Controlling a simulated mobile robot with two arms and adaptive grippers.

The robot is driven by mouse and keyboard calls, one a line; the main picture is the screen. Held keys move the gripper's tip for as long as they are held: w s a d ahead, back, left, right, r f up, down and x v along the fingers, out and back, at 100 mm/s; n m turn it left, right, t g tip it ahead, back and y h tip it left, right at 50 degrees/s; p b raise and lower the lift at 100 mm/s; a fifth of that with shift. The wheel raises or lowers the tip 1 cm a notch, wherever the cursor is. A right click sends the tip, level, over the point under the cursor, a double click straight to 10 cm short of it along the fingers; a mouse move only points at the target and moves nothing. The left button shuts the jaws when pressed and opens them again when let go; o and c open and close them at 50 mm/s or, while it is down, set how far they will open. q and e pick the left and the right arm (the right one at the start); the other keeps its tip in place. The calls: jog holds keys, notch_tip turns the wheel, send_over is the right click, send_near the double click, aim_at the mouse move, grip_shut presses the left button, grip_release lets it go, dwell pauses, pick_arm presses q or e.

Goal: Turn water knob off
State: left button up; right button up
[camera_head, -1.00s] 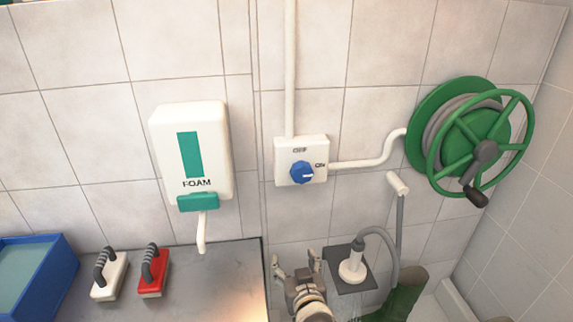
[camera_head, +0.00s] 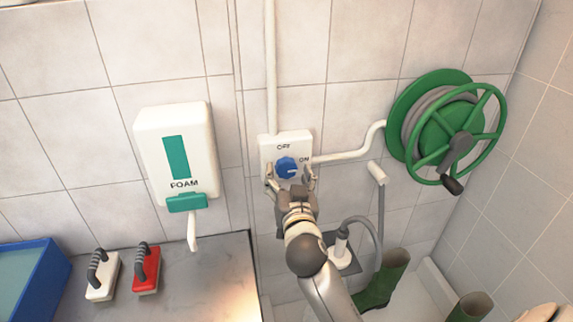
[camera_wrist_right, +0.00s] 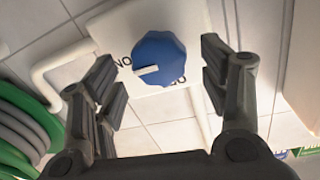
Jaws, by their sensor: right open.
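The blue water knob (camera_head: 286,167) sits on a white wall box (camera_head: 273,143) marked OFF at the top and ON at the right. Its white mark points toward ON. The right wrist view shows the knob (camera_wrist_right: 158,60) upside down, its mark again toward ON. My right gripper (camera_head: 289,177) is open just in front of the box, one finger on each side of the knob. In the right wrist view the fingers (camera_wrist_right: 157,78) stand apart with a visible gap to the knob, empty. My left gripper is not in view.
A green hose reel (camera_head: 446,130) hangs to the right, joined to the box by a white pipe (camera_head: 350,152). A foam dispenser (camera_head: 176,150) is at the left. Below are a grey counter (camera_head: 210,270), two brushes, a blue tub (camera_head: 35,285) and green boots (camera_head: 385,280).

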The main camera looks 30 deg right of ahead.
jog(key=shift+p+x, duration=0.3)
jog(key=shift+x, duration=1.1)
jog(key=shift+c, duration=0.4)
jog(key=c, duration=0.9)
jog(key=shift+c, duration=0.2)
